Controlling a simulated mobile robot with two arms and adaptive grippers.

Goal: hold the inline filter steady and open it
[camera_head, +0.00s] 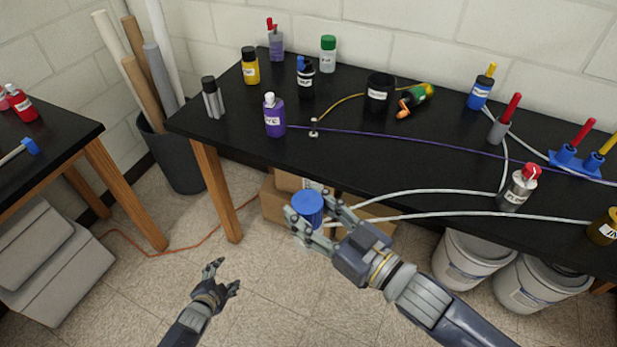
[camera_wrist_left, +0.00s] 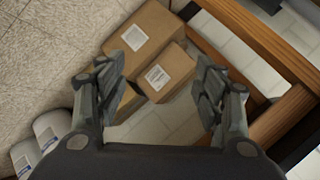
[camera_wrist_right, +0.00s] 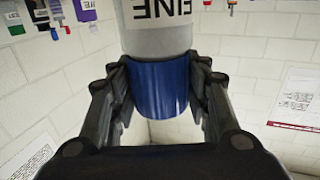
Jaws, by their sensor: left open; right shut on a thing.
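My right gripper (camera_head: 312,212) is shut on the blue end (camera_head: 308,205) of the inline filter, off the front edge of the bench. In the right wrist view the fingers (camera_wrist_right: 160,85) press both sides of the blue end (camera_wrist_right: 160,90). The filter's grey body (camera_wrist_right: 157,30) with dark lettering, seemingly "FINE" upside down, adjoins it. My left gripper (camera_head: 222,278) is open and empty, low over the floor, left of and apart from the filter. Its spread fingers show in the left wrist view (camera_wrist_left: 160,88).
The black bench (camera_head: 235,120) holds bottles, a black cup (camera_head: 379,92) and cables. White hoses (camera_head: 430,192) run along its front. Cardboard boxes (camera_head: 277,203) and white buckets (camera_head: 470,260) stand below. A wooden bench leg (camera_head: 218,190) is behind my left gripper.

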